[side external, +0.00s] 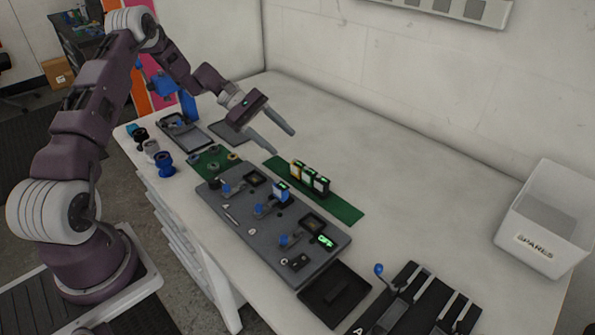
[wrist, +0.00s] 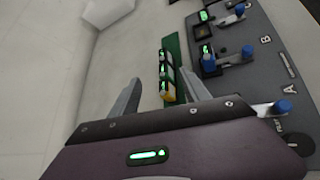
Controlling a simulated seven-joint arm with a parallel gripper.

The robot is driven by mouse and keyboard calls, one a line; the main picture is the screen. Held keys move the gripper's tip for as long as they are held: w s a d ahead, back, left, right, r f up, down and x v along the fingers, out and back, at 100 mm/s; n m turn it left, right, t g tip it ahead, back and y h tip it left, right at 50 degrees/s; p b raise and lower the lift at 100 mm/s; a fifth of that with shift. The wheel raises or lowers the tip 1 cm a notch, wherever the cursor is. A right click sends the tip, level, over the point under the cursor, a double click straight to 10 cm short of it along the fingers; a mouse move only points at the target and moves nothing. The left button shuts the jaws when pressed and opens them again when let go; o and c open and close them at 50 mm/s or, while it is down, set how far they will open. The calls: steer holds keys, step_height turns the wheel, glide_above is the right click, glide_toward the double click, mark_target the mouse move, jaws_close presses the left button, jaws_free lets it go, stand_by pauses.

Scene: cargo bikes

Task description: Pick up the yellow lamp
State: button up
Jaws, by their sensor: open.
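A small block with a yellow-orange side (side external: 296,168), which looks like the yellow lamp, stands at the near-left end of a short row of dark blocks on a green strip (side external: 345,209). In the wrist view its yellow part (wrist: 170,95) shows at the lower end of the row, between my fingers in the picture. My gripper (side external: 284,141) is open and empty, above the bench and apart from the row. Its two fingers also show in the wrist view (wrist: 160,80). The lower part of the lamp is partly hidden there.
A grey panel (side external: 222,206) with blue-knobbed clamps and lit displays lies in front of the row. A dark tray (side external: 335,294) and black fixture (side external: 408,312) are nearer. A white SPARES bin (side external: 545,215) stands right. The bench behind the row is clear.

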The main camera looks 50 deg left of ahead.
mark_target(292, 162)
steer(key=a+f, duration=0.1)
steer(key=a+f+n+t, duration=0.1)
steer(key=f, duration=0.1)
steer(key=a+f+n, duration=0.1)
steer(key=f, duration=0.1)
steer(key=shift+w+a+t+h, duration=0.1)
steer(key=shift+w+t+h, duration=0.25)
steer(key=shift+t+h, duration=0.05)
steer(key=shift+w+d+f+n, duration=0.3)
steer(key=shift+w+d+f, duration=0.05)
steer(key=shift+d+f, duration=0.25)
steer(key=x, duration=0.5)
steer(key=shift+s+d+f, duration=0.15)
steer(key=shift+s+d, duration=0.05)
steer(key=shift+d, duration=0.05)
jaws_close()
